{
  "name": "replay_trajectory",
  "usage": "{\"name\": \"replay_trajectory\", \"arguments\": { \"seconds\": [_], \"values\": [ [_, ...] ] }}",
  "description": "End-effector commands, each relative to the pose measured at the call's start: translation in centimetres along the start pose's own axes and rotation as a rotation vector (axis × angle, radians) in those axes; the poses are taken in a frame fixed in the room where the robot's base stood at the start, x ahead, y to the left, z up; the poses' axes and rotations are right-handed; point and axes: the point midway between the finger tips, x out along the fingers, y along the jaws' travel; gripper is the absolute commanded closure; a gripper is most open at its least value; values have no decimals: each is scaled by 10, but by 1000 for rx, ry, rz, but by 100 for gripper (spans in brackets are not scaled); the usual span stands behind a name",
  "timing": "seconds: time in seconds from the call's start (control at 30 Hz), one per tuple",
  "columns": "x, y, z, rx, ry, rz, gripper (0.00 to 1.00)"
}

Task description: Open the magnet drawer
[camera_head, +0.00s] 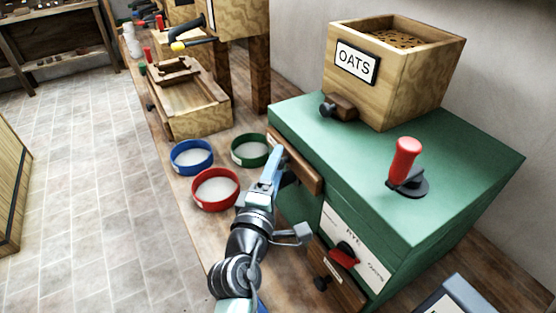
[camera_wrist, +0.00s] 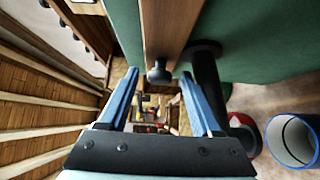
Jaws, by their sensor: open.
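A green mill cabinet (camera_head: 410,190) stands on the bench at the right. A narrow wooden drawer front (camera_head: 300,168) sits high on its left face, and I take it as the magnet drawer; no label on it is readable. In the wrist view this wooden front (camera_wrist: 168,25) carries a round black knob (camera_wrist: 158,72). My gripper (camera_head: 276,152) is beside this front in the head view, partly hiding it. In the wrist view my gripper (camera_wrist: 160,78) is open, its blue fingers on either side of the knob. Whether they touch it I cannot tell.
Below is another wooden drawer (camera_head: 340,287) with a black knob, under a red handle (camera_head: 343,256). Red (camera_head: 215,190), blue (camera_head: 191,157) and green (camera_head: 250,150) bowls stand left of my gripper. An OATS hopper (camera_head: 440,75) and red-handled lever (camera_head: 405,160) top the cabinet.

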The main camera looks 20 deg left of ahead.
Motion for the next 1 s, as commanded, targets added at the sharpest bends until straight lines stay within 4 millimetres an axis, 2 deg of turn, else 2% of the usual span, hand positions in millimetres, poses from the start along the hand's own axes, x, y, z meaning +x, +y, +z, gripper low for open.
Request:
{"name": "replay_trajectory", "arguments": {
  "seconds": [0.2, 0.47, 0.57, 0.83, 0.87, 1.0],
  "values": [
    [15, 0, 0, 1, -1, 0, 34],
    [16, 0, 0, 1, 0, 0, 34],
    [16, 0, 0, 1, 0, 0, 48],
    [15, 0, 0, 0, 0, 1, 97],
    [15, 0, 0, 0, 0, 1, 100],
    [15, 0, 0, 0, 0, 1, 100]
  ]
}}
